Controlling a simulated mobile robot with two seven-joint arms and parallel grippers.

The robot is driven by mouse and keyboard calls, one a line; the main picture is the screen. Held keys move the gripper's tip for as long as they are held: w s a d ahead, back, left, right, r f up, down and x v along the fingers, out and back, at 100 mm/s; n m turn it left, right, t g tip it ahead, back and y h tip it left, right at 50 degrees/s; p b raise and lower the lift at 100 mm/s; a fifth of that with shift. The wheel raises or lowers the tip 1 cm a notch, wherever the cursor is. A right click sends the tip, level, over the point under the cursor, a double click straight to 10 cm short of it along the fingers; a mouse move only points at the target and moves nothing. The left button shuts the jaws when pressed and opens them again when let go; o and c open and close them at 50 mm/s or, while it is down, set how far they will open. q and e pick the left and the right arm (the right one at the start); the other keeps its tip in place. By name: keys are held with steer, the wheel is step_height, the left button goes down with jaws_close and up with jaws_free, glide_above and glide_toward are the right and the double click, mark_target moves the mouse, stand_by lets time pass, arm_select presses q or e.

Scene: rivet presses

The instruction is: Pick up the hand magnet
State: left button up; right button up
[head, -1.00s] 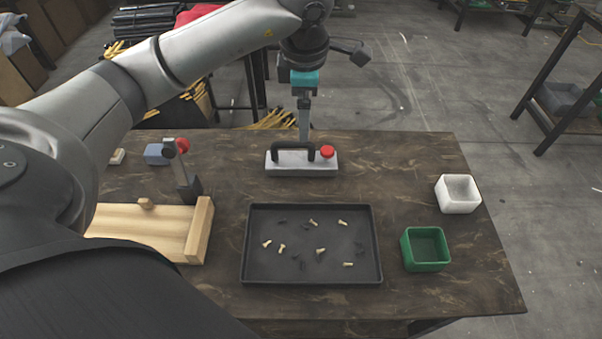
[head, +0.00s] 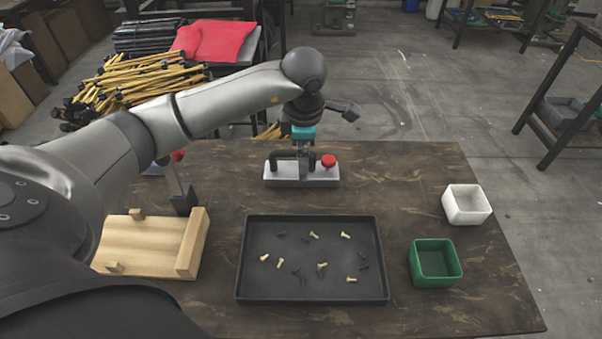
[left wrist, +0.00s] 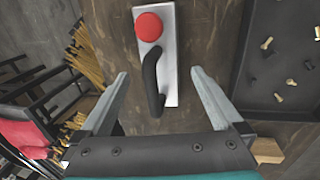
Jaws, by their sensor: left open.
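The hand magnet (head: 303,181) is a pale grey bar with a black arched handle and a red round knob (head: 328,160) at its right end. It sits at the back of the table, behind the tray. My left gripper (head: 306,160) is at the magnet's handle in the head view, coming from above. In the left wrist view, the magnet's black handle (left wrist: 151,82) lies between and ahead of the open fingers of my left gripper (left wrist: 158,78). Both fingers look apart from the handle. My right gripper is not in view.
A black tray (head: 312,298) with several light and dark rivets lies in front of the magnet. A green bin (head: 435,277) and a white bin (head: 466,204) stand at right. A wooden fixture (head: 190,245) and a red-knobbed lever (head: 176,180) stand at left.

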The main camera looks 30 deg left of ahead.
arm_select(q)
steer(key=f, duration=0.1)
steer(key=a+f+b, duration=0.1)
steer(key=f, duration=0.1)
steer(key=shift+w+f, duration=0.15)
steer(key=shift+f, duration=0.15)
steer(key=shift+w+f+b, duration=0.15)
steer(key=shift+f+b, duration=0.2)
steer(key=shift+f, duration=0.3)
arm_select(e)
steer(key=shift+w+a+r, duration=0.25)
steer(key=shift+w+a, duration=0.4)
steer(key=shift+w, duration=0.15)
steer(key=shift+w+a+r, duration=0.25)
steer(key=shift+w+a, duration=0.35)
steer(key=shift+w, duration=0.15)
arm_select(q)
jaws_close()
steer(key=shift+w+r, duration=0.1)
